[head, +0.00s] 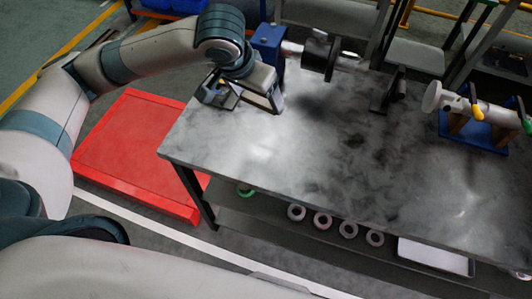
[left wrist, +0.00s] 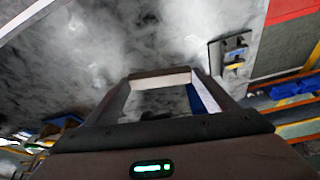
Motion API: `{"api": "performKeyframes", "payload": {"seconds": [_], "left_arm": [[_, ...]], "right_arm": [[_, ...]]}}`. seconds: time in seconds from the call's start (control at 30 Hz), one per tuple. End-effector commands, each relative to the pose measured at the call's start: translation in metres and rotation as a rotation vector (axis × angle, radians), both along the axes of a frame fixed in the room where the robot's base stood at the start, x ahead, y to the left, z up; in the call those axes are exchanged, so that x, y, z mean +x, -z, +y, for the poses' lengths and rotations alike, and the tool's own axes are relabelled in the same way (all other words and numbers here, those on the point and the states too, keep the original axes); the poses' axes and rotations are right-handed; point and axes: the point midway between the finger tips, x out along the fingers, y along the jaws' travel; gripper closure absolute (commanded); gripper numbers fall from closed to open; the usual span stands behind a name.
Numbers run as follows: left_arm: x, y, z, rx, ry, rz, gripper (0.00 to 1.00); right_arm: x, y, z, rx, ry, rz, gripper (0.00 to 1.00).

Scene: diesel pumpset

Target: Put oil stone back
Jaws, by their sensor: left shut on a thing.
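My left gripper (head: 268,99) reaches in from the left over the table's back left corner, pointing down. In the left wrist view, my left gripper (left wrist: 162,77) is shut on a narrow brownish bar, the oil stone (left wrist: 160,80), which spans between the fingertips. It is held close above the grey tabletop; I cannot tell whether it touches. A small dark holder (head: 213,94) with a few small pieces lies just left of the gripper, and also shows in the left wrist view (left wrist: 232,57). In the head view the stone is mostly hidden by the gripper. My right gripper is not in view.
The grey table (head: 330,160) is clear in its middle and front. A blue vise (head: 268,40) stands at the back left, a dark shaft part (head: 318,57) beside it, and a pump part on a blue stand (head: 472,130) at right. A red platform (head: 130,150) is on the floor.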

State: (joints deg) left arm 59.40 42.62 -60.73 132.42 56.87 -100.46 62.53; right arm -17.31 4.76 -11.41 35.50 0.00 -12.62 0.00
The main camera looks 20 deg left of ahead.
Motion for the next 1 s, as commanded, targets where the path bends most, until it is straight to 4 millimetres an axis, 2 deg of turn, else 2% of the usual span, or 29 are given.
{"api": "performKeyframes", "payload": {"seconds": [0.23, 0.5, 0.7, 1.0], "left_arm": [[-0.05, 0.029, -0.05, -0.008, 0.441, 0.003, 0.4], [-0.1, 0.044, -0.094, -0.009, 0.855, -0.001, 0.4], [-0.113, 0.047, -0.103, -0.004, 0.969, -0.003, 0.4], [-0.114, 0.048, -0.103, -0.004, 0.972, -0.003, 0.4]], "right_arm": [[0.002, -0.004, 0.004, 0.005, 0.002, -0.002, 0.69], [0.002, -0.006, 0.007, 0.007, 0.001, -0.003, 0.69], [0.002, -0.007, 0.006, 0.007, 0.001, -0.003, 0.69], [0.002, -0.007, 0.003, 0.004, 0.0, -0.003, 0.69]]}}
